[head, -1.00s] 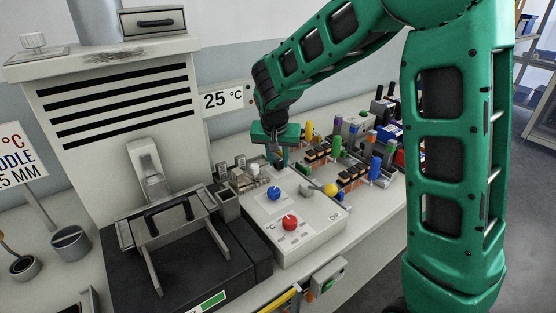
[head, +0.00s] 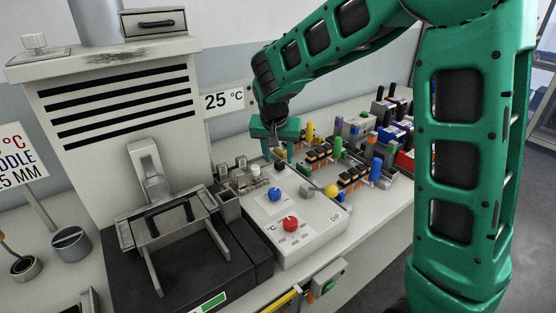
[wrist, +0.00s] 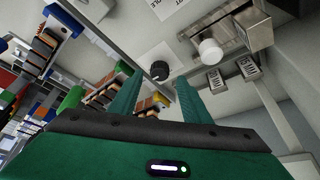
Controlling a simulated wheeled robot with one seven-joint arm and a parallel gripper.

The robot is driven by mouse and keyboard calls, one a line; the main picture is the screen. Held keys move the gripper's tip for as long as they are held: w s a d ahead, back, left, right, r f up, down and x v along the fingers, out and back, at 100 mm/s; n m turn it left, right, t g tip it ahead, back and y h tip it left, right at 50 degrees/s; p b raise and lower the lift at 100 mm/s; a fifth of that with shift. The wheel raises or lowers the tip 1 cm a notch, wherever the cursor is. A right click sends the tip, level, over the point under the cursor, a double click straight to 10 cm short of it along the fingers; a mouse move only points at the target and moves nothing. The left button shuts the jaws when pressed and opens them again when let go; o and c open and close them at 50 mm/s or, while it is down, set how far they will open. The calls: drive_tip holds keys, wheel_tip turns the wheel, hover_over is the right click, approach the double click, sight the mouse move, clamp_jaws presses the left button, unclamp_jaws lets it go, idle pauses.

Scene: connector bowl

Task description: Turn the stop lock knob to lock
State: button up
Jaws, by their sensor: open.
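A small black knob (wrist: 160,70) shows in the wrist view just beyond and between my fingertips; in the head view it is a dark spot (head: 279,165) below the gripper. A white round knob (wrist: 210,49) stands to its right on a metal fixture, and shows in the head view (head: 255,169). I cannot read a label saying which one is the stop lock knob. My gripper (head: 278,158) points down over the back of the bench, its two green fingers apart and empty in the wrist view (wrist: 158,82). I cannot tell how far the tips are above the black knob.
A white control box (head: 305,238) with blue (head: 274,194) and red (head: 291,223) knobs stands in front. A yellow ball-topped lever (head: 331,191) is at its right. Rows of connectors (head: 345,165) crowd the right. A dark press (head: 180,255) stands left.

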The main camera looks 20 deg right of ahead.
drive_tip(key=v, duration=0.8)
drive_tip(key=shift+d+r, duration=0.1)
drive_tip(key=s+d+f+g, duration=0.1)
drive_tip(key=s+d+g, duration=0.2)
drive_tip(key=s+d, duration=1.45)
drive_tip(key=s+d+f+y, duration=0.1)
drive_tip(key=s+f, duration=0.1)
drive_tip(key=s, duration=0.7)
drive_tip(key=s+d+f+g+y, duration=0.1)
drive_tip(key=s+f, duration=0.1)
drive_tip(key=s, duration=0.7)
drive_tip(key=shift+f+m, duration=0.3)
drive_tip(key=shift+m, duration=0.1)
